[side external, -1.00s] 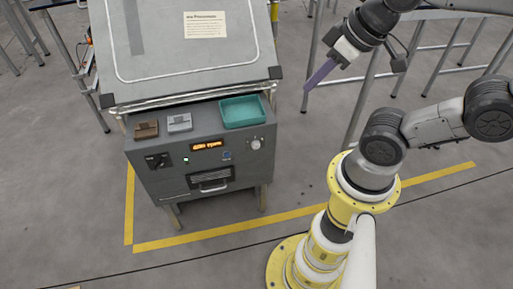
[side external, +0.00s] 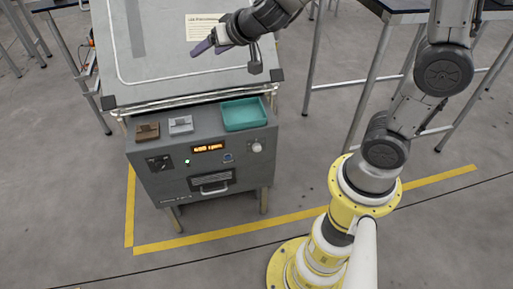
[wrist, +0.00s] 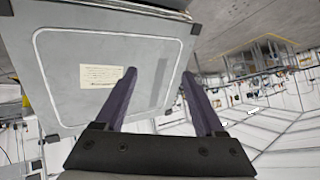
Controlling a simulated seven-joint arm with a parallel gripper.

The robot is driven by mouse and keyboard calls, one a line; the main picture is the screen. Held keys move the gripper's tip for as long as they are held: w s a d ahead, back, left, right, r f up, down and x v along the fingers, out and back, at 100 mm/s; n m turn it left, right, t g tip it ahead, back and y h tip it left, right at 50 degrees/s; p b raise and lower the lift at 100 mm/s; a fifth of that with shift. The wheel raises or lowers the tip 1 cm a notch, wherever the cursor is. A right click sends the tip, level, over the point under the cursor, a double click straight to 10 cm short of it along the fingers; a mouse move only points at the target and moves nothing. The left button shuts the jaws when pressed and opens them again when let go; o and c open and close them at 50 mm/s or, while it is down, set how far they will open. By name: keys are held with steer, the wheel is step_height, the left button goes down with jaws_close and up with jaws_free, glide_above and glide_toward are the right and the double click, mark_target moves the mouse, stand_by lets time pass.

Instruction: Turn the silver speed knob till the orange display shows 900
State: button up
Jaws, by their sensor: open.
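The silver speed knob (side external: 256,147) is on the right of the grey machine's front panel. The orange display (side external: 209,148) is left of the knob and appears to read about 600 rpm, though the digits are small. The knob and display are not visible in the wrist view.
A teal tray (side external: 244,113), a silver block (side external: 180,124) and a brown block (side external: 147,131) sit on the machine's top ledge. The grey face with a paper notice (wrist: 101,75) rises behind. A black switch (side external: 159,163) and a drawer handle (side external: 212,188) are on the front panel.

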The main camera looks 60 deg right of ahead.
steer(key=d+f+m+g+h, duration=0.2)
steer(key=d+f+g, duration=0.1)
steer(key=f, duration=0.8)
steer(key=m+g+h, duration=0.1)
steer(key=g+h, duration=0.1)
steer(key=g, duration=0.4)
glide_toward(257, 148)
steer(key=x, duration=0.9)
steer(key=shift+f, duration=0.15)
jaws_close()
